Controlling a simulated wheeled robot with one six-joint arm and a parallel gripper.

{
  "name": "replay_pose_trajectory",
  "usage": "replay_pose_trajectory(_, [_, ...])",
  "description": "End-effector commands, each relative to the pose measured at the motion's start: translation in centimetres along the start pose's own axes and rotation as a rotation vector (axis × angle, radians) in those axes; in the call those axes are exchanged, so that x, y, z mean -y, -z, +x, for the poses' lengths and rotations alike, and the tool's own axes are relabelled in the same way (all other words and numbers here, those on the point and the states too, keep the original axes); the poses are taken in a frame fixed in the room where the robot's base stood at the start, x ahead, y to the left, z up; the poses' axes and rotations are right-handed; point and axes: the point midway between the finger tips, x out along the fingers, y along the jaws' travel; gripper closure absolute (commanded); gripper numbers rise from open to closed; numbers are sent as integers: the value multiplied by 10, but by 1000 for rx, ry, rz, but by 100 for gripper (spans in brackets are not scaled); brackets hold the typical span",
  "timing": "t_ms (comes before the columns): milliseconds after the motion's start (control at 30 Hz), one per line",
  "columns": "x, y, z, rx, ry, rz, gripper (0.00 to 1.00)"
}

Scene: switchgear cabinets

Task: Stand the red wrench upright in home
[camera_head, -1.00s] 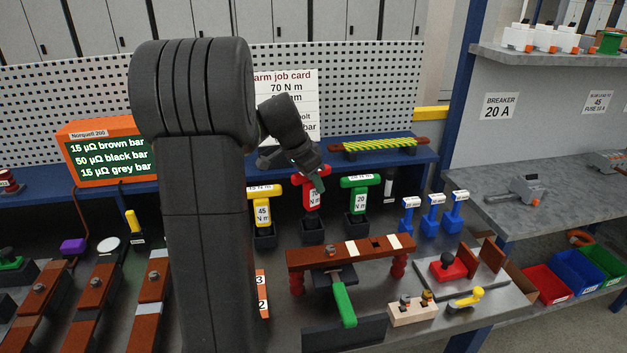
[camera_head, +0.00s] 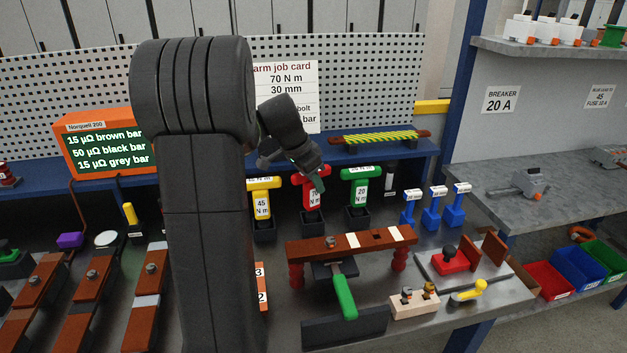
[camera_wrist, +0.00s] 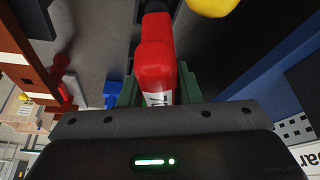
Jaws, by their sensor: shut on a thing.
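The red wrench (camera_head: 311,198) stands upright in a dark socket (camera_head: 312,221), between the yellow wrench (camera_head: 263,203) and the green wrench (camera_head: 361,193), which stand in their own sockets. My gripper (camera_head: 314,180) is at the top of the red wrench, its green fingers shut on it. In the wrist view the red wrench (camera_wrist: 155,65) runs between the fingers (camera_wrist: 157,92), with its lower end at the dark socket. How deep the wrench sits is hard to tell. No label reading "home" is legible.
A brown bar (camera_head: 350,243) on red posts with a green-handled tool (camera_head: 343,296) lies in front. Several blue tools (camera_head: 432,215) stand to the right. An orange meter (camera_head: 104,147) and a striped yellow-green bar (camera_head: 379,139) are behind on the blue shelf. My arm hides part of the bench.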

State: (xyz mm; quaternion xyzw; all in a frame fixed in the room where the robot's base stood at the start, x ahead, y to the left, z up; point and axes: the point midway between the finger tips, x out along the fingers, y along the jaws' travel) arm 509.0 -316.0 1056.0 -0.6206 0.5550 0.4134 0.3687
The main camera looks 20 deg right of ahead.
Motion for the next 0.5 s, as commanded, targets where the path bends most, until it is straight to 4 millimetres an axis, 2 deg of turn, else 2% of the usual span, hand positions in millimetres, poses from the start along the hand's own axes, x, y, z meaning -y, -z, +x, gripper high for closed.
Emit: replay_pose_trajectory(500, [0, -3, 8, -1, 1, 0, 100])
